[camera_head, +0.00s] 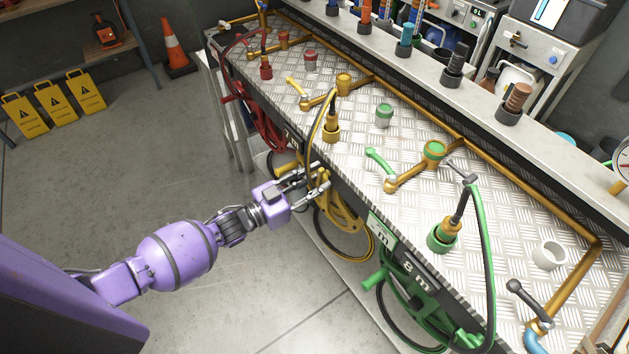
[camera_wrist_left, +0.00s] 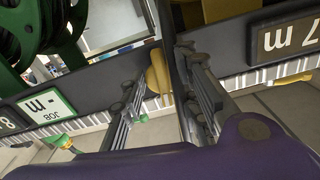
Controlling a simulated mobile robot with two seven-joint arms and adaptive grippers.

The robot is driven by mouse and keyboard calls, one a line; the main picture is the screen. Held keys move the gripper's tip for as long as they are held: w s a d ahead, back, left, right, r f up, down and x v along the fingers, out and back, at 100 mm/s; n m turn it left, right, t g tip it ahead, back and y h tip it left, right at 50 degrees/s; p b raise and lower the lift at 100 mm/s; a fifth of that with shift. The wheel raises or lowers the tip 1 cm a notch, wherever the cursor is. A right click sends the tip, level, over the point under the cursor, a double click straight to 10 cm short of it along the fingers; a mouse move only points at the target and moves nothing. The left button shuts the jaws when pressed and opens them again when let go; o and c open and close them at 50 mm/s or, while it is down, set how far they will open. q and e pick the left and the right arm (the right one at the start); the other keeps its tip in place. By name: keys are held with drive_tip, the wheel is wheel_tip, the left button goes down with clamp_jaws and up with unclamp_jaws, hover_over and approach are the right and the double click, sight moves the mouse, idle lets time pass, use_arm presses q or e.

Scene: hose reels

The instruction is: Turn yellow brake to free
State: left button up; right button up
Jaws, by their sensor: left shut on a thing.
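The yellow hose reel (camera_head: 348,228) hangs under the front edge of the metal bench, with its coiled hose partly in view. My left gripper (camera_head: 322,186) reaches in from the left to the bench's front edge, just above this reel. In the left wrist view a small yellow part, which looks like the yellow brake (camera_wrist_left: 157,76), sits between the fingers of my left gripper (camera_wrist_left: 166,62). The fingers are closed on it. In the head view the fingers largely hide the brake, and its setting cannot be read. My right gripper is not in view.
The green hose reel (camera_head: 432,318) hangs to the right and the red reel (camera_head: 268,128) to the left. Valves and hose nozzles stand on the bench top (camera_head: 350,145). The floor (camera_head: 200,130) left of the bench is mostly clear, with yellow signs (camera_head: 55,105) farther back.

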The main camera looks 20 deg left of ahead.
use_arm(q)
drive_tip(key=shift+s+d+f+n, duration=0.1)
drive_tip(key=shift+s+f+n, duration=0.2)
drive_tip(key=shift+f+n, duration=0.25)
drive_tip(key=shift+r, duration=0.15)
drive_tip(key=o, duration=1)
drive_tip(key=shift+r, duration=0.15)
drive_tip(key=shift+r, duration=0.1)
drive_tip(key=shift+s+a, duration=0.25)
drive_tip(key=shift+a, duration=0.1)
drive_tip(key=v, duration=1.1)
drive_tip(key=shift+s, duration=0.15)
